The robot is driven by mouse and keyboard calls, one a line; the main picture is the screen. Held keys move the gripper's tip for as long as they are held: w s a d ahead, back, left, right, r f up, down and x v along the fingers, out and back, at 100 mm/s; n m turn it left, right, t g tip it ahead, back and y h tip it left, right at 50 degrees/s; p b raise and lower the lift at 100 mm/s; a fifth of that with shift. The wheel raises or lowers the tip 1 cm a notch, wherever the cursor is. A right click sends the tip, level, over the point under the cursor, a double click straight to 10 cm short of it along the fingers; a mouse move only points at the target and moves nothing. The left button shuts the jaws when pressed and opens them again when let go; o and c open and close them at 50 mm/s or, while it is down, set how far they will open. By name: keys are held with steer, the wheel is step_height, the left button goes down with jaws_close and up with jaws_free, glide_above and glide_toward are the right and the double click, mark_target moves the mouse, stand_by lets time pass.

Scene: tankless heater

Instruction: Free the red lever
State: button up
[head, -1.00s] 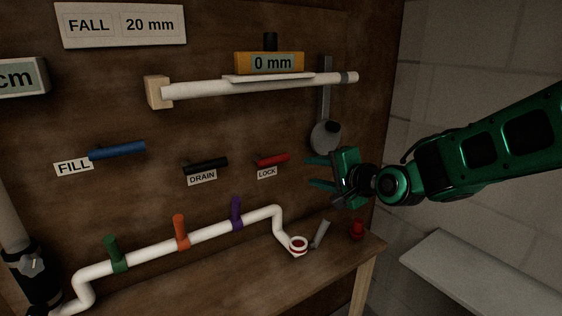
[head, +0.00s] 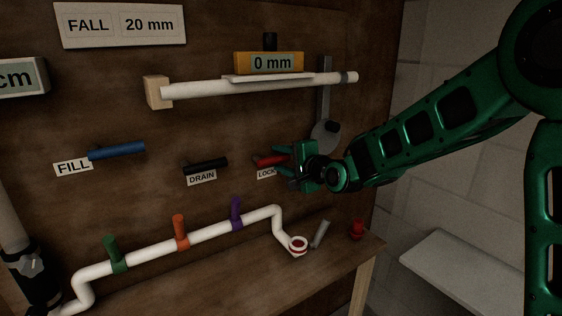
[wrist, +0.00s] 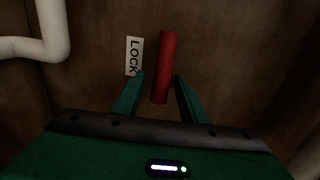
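The red lever (head: 270,160) is mounted on the brown wooden panel above the LOCK label (head: 266,173). In the wrist view the red lever (wrist: 166,68) stands upright in the picture, with the LOCK label (wrist: 133,56) to its left. My gripper (head: 282,162) is at the right end of the lever. In the wrist view my gripper (wrist: 159,80) is open, its green fingers on either side of the lever's near end. A gap shows between the lever and each finger, and no grip is visible.
A black DRAIN lever (head: 206,165) and a blue FILL lever (head: 117,150) sit left on the panel. Above is a white pipe (head: 200,90) with a 0 mm gauge (head: 269,63). A grey hanging bar (head: 325,135) is close above my gripper. Below is a white pipe with coloured handles (head: 205,232).

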steer(key=shift+w+a, duration=0.1)
steer(key=shift+w, duration=0.05)
jaws_close()
